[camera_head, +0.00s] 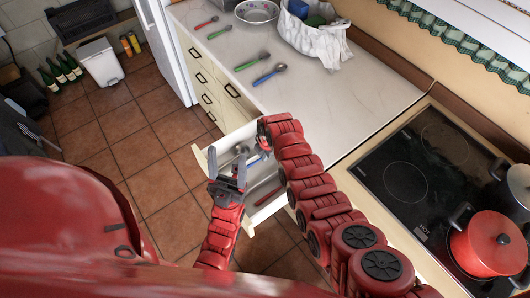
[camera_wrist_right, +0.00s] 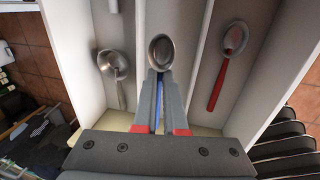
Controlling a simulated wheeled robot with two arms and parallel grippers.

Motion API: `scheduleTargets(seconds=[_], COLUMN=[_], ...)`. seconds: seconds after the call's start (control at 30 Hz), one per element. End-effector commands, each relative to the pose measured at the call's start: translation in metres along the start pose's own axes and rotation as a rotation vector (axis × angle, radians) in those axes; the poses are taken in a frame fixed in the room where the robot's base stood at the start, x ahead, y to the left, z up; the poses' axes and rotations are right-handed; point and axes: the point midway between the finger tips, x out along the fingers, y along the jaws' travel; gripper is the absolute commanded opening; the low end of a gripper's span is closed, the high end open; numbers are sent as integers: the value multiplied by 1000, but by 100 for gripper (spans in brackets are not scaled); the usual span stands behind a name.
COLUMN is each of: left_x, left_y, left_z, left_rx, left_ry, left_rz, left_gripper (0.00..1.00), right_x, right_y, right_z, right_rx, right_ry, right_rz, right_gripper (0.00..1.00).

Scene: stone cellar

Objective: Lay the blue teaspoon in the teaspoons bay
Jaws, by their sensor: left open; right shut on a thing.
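A spoon with a blue handle and a metal bowl (camera_wrist_right: 161,50) is gripped by its handle in my right gripper (camera_wrist_right: 155,88). In the right wrist view its bowl shows over the middle bay of the open drawer (camera_wrist_right: 205,12); I cannot tell whether it touches the floor. In the head view my right gripper (camera_head: 264,148) is over the drawer (camera_head: 200,157), and the blue handle (camera_head: 255,160) shows below it. My left gripper (camera_head: 227,176) is open and empty at the drawer's left side. No bay label is visible.
In the drawer a grey metal utensil (camera_wrist_right: 113,65) lies in the left bay and a red-handled spoon (camera_wrist_right: 227,65) in the right bay. Blue (camera_head: 269,75) and green (camera_head: 252,61) spoons, among others, lie on the counter. A red pot (camera_head: 488,243) stands on the hob.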

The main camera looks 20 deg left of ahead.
Motion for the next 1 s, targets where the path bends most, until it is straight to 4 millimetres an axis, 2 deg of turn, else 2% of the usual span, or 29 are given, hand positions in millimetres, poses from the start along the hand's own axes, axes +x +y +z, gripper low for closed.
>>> scheduleTargets(seconds=[0.4, 0.6, 1.0], left_x=[-39, -57, -63], left_y=[2, 3, 3], left_z=[7, 10, 11], left_rx=[0, 0, 0], left_ry=[0, 0, 0], left_rz=[0, 0, 0], left_gripper=[63, 63, 63], right_x=[49, 68, 74], right_y=[-10, -14, -14], right_z=[0, 1, 0], right_rx=[1, 3, 2], right_ry=[1, -1, -1], right_rz=[-1, 0, 1], right_gripper=[0, 0, 0])
